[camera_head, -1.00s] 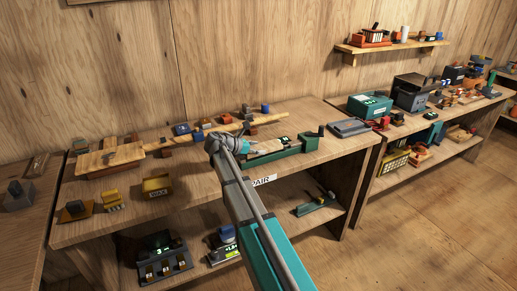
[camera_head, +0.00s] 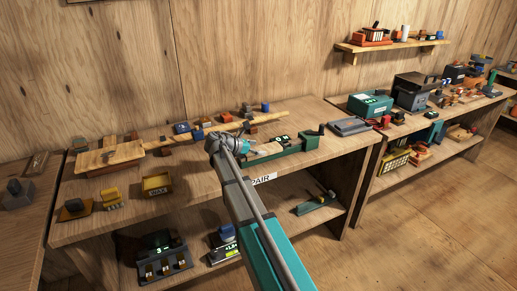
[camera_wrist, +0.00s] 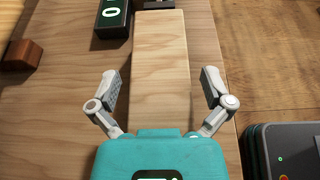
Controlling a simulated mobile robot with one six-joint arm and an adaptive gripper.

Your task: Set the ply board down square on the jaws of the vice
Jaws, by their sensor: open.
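In the wrist view the ply board (camera_wrist: 160,75), a long pale wooden piece, lies lengthwise between the two spread fingers of my gripper (camera_wrist: 163,90). A gap shows on each side of it, so the fingers do not grip it. Its near end is hidden under the gripper body. In the head view the pale board (camera_head: 266,149) shows beside the end of my arm, along the long green vice (camera_head: 290,148) on the bench. I cannot tell how squarely the board sits on the jaws.
A dark block with a green label (camera_wrist: 112,16) stands close to the board's far end. A dark grey case (camera_wrist: 285,150) is at the lower right of the wrist view. A long wooden strip (camera_head: 225,129) lies behind on the bench. The bench front is partly clear.

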